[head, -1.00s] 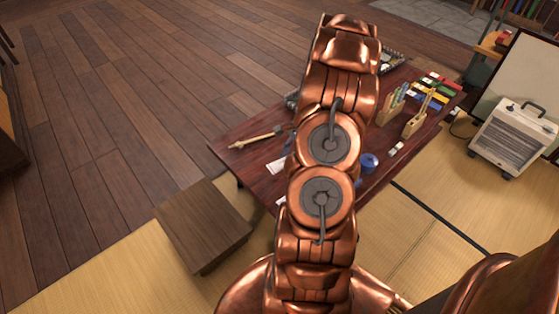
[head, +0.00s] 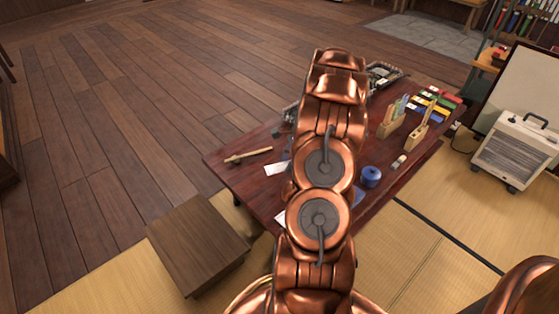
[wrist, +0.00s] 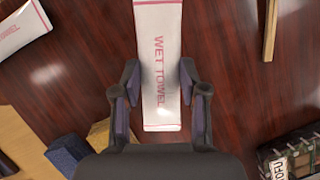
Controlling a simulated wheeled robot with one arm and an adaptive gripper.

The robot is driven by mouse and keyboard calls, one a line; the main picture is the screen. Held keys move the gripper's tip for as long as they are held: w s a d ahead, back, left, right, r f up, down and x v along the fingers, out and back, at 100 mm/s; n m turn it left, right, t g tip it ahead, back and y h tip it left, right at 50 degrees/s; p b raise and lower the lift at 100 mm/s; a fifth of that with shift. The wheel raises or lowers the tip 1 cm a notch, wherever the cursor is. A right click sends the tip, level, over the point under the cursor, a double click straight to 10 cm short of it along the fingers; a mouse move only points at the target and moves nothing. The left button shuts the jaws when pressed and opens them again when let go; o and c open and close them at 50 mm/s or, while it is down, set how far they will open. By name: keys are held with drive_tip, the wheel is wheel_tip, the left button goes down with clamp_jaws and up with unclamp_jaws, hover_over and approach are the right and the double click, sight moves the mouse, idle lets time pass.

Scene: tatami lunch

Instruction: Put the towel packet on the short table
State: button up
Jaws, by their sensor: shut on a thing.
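In the wrist view, a white towel packet (wrist: 160,35) with pink stripes and the words WET TOWEL lies between the fingers of my gripper (wrist: 160,85). The gripper is shut on the packet, over the dark red tabletop (wrist: 225,95). I cannot tell if the packet touches the tabletop. In the head view my arm hides the gripper and this packet. A small low brown wooden table (head: 198,245), likely the short table, stands at the lower left with a bare top.
A second towel packet (wrist: 22,27) lies at the wrist view's upper left. The long dark red table (head: 235,175) carries a wooden-handled tool (head: 248,155), a blue round pot (head: 371,177) and wooden holders (head: 391,120). A heater (head: 515,150) stands right. Floor at left is clear.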

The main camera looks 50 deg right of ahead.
drive_tip(key=shift+w+d+f+b, duration=0.15)
drive_tip(key=shift+w+d+b, duration=0.25)
drive_tip(key=shift+w, duration=0.65)
drive_tip(key=shift+w+d+f+b, duration=0.15)
drive_tip(key=shift+w+d, duration=0.35)
drive_tip(key=shift+w, duration=0.55)
drive_tip(key=shift+w+d+f+b, duration=0.1)
drive_tip(key=shift+w+d+b, duration=0.3)
drive_tip(key=shift+w, duration=0.65)
wheel_tip(320, 180, down, 4)
drive_tip(key=shift+r+b, duration=0.25)
drive_tip(key=shift+b, duration=0.65)
drive_tip(key=shift+r, duration=0.1)
drive_tip(key=o, duration=1)
